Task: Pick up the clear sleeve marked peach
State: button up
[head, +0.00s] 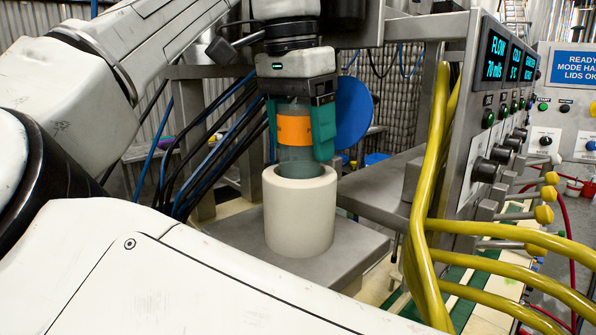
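A clear sleeve (299,160) with an orange band stands upright, its lower end inside the opening of a cream cylindrical holder (300,215). I cannot read any marking on the band. My gripper (298,130) is directly above and around the sleeve, pointing down, with one teal finger on each side of it. The fingers appear to be closed against the sleeve's sides at the height of the orange band. The sleeve's bottom is hidden inside the holder.
The holder stands on a grey metal plate (345,262). Thick yellow hoses (432,200) run down and rightward close by. A control panel (490,110) with displays and knobs stands at the right. A blue disc (353,112) is behind my gripper. Dark cables hang at left.

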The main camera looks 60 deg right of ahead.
jog(key=c, duration=1)
